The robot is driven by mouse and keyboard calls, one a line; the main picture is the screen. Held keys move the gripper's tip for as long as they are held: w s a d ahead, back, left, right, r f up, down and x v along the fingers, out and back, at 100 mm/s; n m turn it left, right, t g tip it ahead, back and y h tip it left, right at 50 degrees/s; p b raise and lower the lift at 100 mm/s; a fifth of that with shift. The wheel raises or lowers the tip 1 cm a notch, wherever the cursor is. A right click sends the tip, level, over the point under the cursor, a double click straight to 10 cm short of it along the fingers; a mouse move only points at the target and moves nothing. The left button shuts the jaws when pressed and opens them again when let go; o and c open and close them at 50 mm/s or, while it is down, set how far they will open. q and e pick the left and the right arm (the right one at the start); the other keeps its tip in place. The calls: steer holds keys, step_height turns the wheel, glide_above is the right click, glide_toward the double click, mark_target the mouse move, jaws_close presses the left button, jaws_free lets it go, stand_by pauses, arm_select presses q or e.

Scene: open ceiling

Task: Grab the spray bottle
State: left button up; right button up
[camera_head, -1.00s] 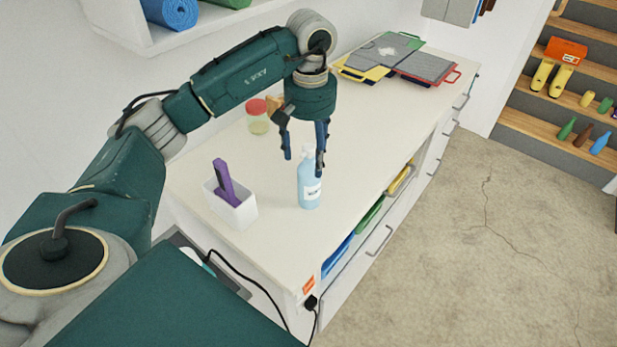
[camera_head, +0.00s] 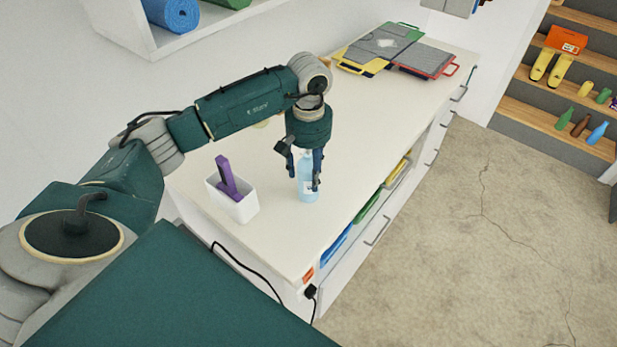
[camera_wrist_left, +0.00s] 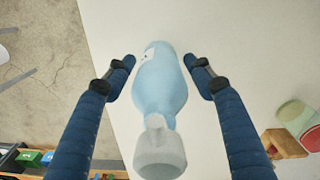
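The light blue spray bottle (camera_head: 307,180) stands upright on the white counter (camera_head: 350,130), with a white label on its side. My left gripper (camera_head: 304,180) points down over it in the head view, with its blue fingers on either side of the bottle. In the left wrist view the bottle (camera_wrist_left: 161,95) lies between the two fingers of the left gripper (camera_wrist_left: 161,75). A gap shows on each side, so the fingers are open and apart from it. My right gripper is not in view.
A white holder (camera_head: 238,206) with a purple item (camera_head: 227,177) stands left of the bottle. Stacked cases (camera_head: 385,48) lie at the counter's far end. A jar with a red lid (camera_wrist_left: 300,120) and a wooden block (camera_wrist_left: 283,143) show in the wrist view.

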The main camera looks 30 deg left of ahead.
arm_select(q)
steer(key=c, duration=0.8)
steer(key=shift+c, duration=0.3)
steer(key=shift+r, duration=0.2)
